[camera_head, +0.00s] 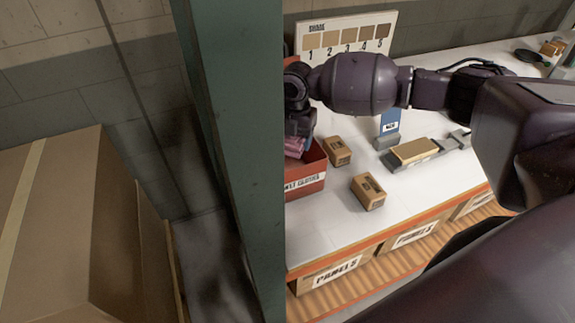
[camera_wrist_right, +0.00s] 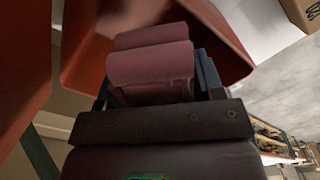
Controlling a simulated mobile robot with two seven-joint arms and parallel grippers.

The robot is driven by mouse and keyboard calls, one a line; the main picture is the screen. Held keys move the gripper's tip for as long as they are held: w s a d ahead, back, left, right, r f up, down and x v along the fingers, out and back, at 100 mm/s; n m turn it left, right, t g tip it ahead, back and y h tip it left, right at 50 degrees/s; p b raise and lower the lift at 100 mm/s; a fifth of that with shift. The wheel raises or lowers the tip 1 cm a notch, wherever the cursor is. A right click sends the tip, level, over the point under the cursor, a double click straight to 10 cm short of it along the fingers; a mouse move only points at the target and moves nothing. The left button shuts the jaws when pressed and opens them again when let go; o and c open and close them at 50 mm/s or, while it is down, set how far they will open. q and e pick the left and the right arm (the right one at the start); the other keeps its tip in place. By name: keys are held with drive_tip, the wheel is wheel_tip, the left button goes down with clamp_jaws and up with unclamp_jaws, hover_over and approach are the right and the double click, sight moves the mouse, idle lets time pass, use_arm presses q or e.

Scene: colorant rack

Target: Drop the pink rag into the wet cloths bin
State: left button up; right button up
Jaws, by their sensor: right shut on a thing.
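The pink rag (camera_wrist_right: 150,65) is folded between the fingers of my right gripper (camera_wrist_right: 155,95), which is shut on it. In the head view the rag (camera_head: 295,146) shows as a small pink patch below my right gripper (camera_head: 300,125). The red wet cloths bin (camera_head: 306,178), with a white label on its front, stands on the white bench, partly hidden by the green post. The rag is at the bin's opening. In the right wrist view the bin's red wall (camera_wrist_right: 215,35) surrounds the rag on several sides. My left gripper is out of view.
Two small cardboard boxes (camera_head: 337,151) (camera_head: 369,191) stand right of the bin. A green post (camera_head: 235,150) rises just left of it. A grey holder with a tan block (camera_head: 415,151), a blue card (camera_head: 390,122) and a shade board (camera_head: 345,40) are behind.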

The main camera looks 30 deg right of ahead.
drive_tip(key=shift+f, duration=0.3)
drive_tip(key=o, duration=1)
drive_tip(key=shift+r, duration=0.1)
use_arm(q)
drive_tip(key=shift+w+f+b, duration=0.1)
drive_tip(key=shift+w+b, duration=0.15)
drive_tip(key=shift+b, duration=0.25)
use_arm(e)
wheel_tip(320, 180, up, 11)
drive_tip(key=shift+f, duration=0.15)
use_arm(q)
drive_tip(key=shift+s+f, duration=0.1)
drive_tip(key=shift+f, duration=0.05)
use_arm(e)
drive_tip(key=shift+s, duration=0.1)
